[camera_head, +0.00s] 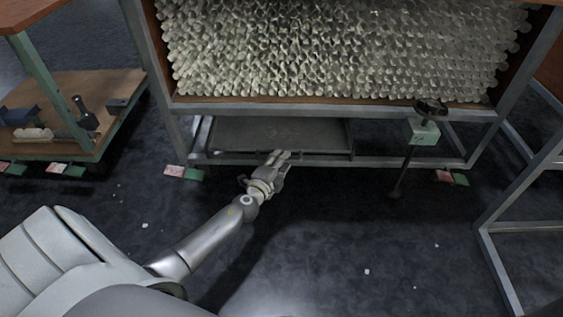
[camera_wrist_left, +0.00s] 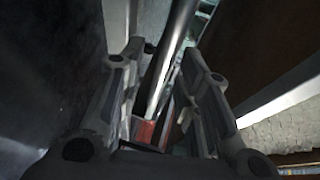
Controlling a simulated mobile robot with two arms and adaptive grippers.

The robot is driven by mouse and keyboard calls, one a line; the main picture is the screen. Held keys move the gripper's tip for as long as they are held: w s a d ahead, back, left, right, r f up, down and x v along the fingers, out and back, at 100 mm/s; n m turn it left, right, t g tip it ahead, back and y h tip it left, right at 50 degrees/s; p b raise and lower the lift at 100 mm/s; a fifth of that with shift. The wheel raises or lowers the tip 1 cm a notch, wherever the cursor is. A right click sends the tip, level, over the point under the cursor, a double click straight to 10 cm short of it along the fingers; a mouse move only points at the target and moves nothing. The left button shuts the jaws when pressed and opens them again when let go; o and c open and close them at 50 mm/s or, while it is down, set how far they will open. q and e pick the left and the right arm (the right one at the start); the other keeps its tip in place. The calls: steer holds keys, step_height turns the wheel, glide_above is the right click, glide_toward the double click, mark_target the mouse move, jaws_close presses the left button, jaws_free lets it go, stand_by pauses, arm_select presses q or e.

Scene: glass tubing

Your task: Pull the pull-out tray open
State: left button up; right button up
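The pull-out tray (camera_head: 248,131) is a flat dark grey sheet low in the metal rack, below the stacked glass tubes. Its front edge runs just above the rack's lower front rail. In the left wrist view the fingers of my left gripper (camera_wrist_left: 163,62) are spread apart. A pale metal bar (camera_wrist_left: 178,45) shows between and beyond them; I cannot tell whether it is the tray's handle or a rail, or whether the fingers touch it. My right gripper is not in view.
Glass tubes (camera_head: 330,50) fill the rack above the tray. A black upright rod with a green block (camera_head: 422,131) stands at the rack's front right. A wooden-topped cart (camera_head: 105,90) is at left, a metal frame (camera_head: 520,228) at right. Dark floor before the rack is mostly clear.

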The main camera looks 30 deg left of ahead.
arm_select(q)
steer(key=shift+w+f, duration=0.1)
steer(key=shift+w, duration=0.4)
jaws_close()
